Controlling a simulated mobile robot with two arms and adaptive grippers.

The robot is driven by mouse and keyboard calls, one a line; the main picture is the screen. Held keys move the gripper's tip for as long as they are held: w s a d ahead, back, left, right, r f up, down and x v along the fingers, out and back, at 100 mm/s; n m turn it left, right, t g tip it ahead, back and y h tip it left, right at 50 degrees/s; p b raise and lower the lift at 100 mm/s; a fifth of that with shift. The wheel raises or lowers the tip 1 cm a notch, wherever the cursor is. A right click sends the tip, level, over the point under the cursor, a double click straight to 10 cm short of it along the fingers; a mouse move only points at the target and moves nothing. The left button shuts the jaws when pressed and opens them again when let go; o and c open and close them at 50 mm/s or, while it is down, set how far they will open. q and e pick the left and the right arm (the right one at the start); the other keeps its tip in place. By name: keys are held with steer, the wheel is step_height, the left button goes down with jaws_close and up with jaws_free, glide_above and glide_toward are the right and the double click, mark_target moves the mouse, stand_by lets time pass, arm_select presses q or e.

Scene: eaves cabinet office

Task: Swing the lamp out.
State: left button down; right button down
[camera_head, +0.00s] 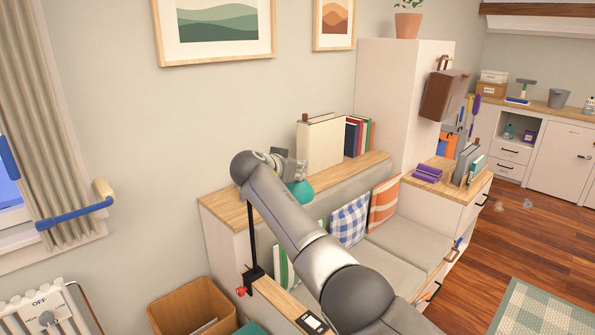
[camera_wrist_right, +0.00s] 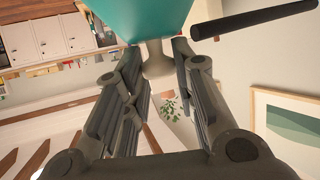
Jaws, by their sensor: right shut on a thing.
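The lamp has a teal shade (camera_head: 300,191), a thin black post (camera_head: 252,232) and a black base with a red knob (camera_head: 241,291). The base is at the front end of the bench unit, and the shade hangs by the wooden back ledge. My right gripper (camera_head: 290,166) is at the top of the shade, and my arm hides part of the lamp. In the right wrist view the fingers are shut on the pale neck (camera_wrist_right: 157,62) beside the teal shade (camera_wrist_right: 150,12). A black rod (camera_wrist_right: 265,18) shows beside them. My left gripper is out of view.
Books (camera_head: 360,136) and a cream box file (camera_head: 320,142) stand on the ledge just behind the gripper. A wooden bin (camera_head: 190,302) and a radiator (camera_head: 50,310) are at the lower left. The wooden floor at right is mostly clear.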

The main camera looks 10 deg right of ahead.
stand_by(0.3)
steer(key=c, duration=1.2)
jaws_free()
steer(key=shift+a, duration=0.1)
steer(key=shift+c, duration=0.2)
steer(key=v, duration=1.2)
